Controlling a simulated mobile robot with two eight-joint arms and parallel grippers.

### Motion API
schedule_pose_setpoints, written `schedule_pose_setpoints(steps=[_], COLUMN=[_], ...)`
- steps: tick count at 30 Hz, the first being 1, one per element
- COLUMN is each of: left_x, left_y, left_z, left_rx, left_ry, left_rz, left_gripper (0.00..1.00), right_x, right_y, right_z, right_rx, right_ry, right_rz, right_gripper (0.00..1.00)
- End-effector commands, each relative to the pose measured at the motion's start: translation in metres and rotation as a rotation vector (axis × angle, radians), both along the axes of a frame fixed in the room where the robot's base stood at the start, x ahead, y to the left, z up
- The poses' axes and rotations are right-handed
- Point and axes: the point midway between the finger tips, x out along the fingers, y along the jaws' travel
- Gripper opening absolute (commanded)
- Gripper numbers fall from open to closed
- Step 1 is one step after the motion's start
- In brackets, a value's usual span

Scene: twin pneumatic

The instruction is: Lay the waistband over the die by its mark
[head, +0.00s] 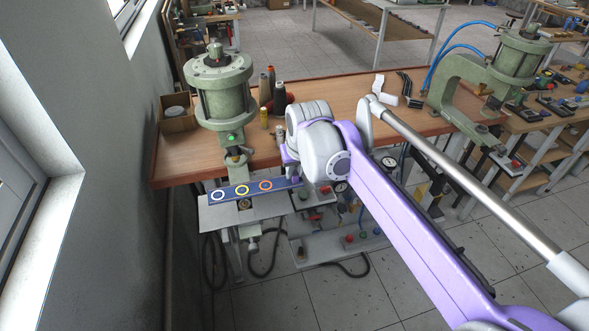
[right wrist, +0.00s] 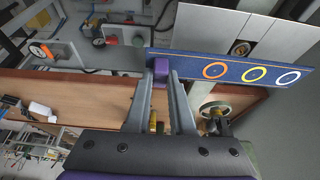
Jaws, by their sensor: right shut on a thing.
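The waistband (head: 228,192) is a flat dark blue strip with a white, a yellow and an orange ring along it. It also shows in the right wrist view (right wrist: 190,67). My right gripper (right wrist: 160,76) is shut on its plain end, opposite the white ring. In the head view that grip is mostly hidden by my purple arm. The die (head: 245,204) is a small brass disc on the grey plate below the left press. It shows beside the strip's edge, near the yellow ring, also in the right wrist view (right wrist: 240,48). I cannot tell whether the strip touches the plate. My left gripper is out of view.
The green left press (head: 222,90) stands over the strip, its ram close behind it. Thread cones (head: 279,100) and a cardboard box (head: 177,118) stand on the wooden bench (head: 335,95). A second green press (head: 500,70) is at the right. A wall closes off the left.

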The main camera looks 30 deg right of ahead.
Motion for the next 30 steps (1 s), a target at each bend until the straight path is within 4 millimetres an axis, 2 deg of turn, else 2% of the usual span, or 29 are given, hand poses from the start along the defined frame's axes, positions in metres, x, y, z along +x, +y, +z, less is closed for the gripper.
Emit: schedule_pose_setpoints(steps=[2,18,30], left_x=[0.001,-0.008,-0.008], left_y=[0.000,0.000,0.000], left_z=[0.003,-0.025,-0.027], left_rx=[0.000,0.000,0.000], left_ry=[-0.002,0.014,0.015], left_rz=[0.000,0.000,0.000], left_gripper=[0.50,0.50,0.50], right_x=[0.000,-0.001,0.000], right_y=[0.000,0.000,0.000], right_z=[0.002,-0.041,-0.043], right_rx=[0.001,0.001,0.001], right_ry=[-0.001,0.001,0.000], right_rz=[-0.001,0.000,0.000], right_gripper=[0.00,0.00,0.00])
